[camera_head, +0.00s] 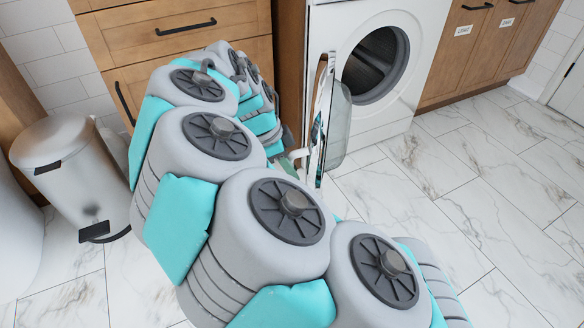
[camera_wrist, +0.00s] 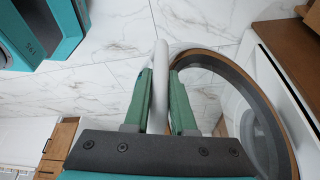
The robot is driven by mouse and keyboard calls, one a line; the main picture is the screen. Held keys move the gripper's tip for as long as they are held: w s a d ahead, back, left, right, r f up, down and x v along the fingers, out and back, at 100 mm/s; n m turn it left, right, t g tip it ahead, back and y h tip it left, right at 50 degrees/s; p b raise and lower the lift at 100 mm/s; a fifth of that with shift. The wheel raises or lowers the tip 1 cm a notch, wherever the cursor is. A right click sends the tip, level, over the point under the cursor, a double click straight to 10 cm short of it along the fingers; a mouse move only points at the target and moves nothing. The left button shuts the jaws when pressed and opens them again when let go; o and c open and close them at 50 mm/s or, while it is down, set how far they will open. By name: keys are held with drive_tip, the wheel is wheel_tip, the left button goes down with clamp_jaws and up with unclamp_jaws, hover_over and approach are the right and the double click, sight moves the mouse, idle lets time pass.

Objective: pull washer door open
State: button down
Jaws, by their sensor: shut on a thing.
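The white washer (camera_head: 382,108) stands between wooden cabinets in the head view. Its round drum opening is uncovered. The washer door (camera_head: 338,122) is swung wide open toward the left and shows nearly edge-on. In the wrist view the door (camera_wrist: 282,125) is a dark-rimmed ring with a clear pane at the right. My gripper (camera_wrist: 161,75) has its two green fingers closed on the pale door handle (camera_wrist: 160,95), one finger on each side. In the head view my arm hides most of the gripper.
A wooden drawer cabinet (camera_head: 180,35) stands left of the washer, behind my arm. A silver pedal bin (camera_head: 75,170) stands at the far left. The marble-tiled floor (camera_head: 450,190) in front and to the right of the washer is clear.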

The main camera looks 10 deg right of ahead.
drive_tip(key=c, duration=0.8)
unclamp_jaws()
drive_tip(key=shift+s+a, duration=0.1)
drive_tip(key=shift+a, duration=0.05)
drive_tip(key=shift+o, duration=0.2)
drive_tip(key=p+v, duration=0.1)
drive_tip(key=v, duration=0.6)
drive_tip(key=shift+r, duration=0.4)
drive_tip(key=shift+a, duration=0.15)
